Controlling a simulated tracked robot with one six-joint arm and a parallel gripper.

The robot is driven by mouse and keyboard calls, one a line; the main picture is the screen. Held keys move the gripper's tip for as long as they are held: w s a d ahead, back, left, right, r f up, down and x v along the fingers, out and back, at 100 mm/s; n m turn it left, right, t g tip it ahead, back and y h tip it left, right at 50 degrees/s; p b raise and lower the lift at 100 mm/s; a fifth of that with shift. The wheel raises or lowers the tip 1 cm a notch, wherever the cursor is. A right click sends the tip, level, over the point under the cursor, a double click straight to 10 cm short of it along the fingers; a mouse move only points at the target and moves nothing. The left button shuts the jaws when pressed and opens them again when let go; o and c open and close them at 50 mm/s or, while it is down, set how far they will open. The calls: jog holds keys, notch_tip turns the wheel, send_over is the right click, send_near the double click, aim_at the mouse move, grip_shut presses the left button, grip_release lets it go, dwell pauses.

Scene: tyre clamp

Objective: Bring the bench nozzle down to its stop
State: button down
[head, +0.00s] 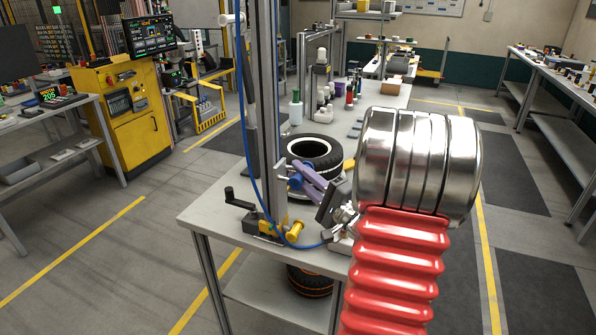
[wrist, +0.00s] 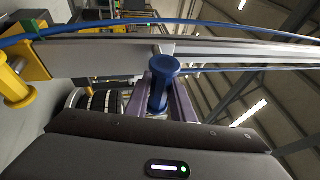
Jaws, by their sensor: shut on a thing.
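My gripper (head: 302,175), with pale purple fingers and a dark body, reaches in from the right to the upright metal column (head: 265,90) on the bench. It is shut on a blue spool-shaped handle (head: 295,183). In the wrist view the blue handle (wrist: 158,90) stands between the purple fingers, in front of the metal rail (wrist: 110,57). A tyre (head: 315,150) with a white ring lies flat on the bench behind the gripper. I cannot make out the nozzle's tip or its stop; my arm and the column hide part of the area.
A blue hose (head: 246,130) runs down the column and loops over the bench top (head: 215,215). A black crank (head: 240,200) and a yellow cylinder (head: 296,229) sit at the column's foot. Bottles (head: 325,100) stand further back. Another tyre (head: 310,280) is below.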

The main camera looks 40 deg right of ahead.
jog(key=c, duration=1.5)
grip_release()
jog(key=shift+d, duration=0.1)
jog(key=shift+c, duration=0.2)
jog(key=shift+s, duration=0.2)
jog(key=v, duration=1.3)
jog(key=shift+s, duration=0.25)
jog(key=shift+f, duration=0.15)
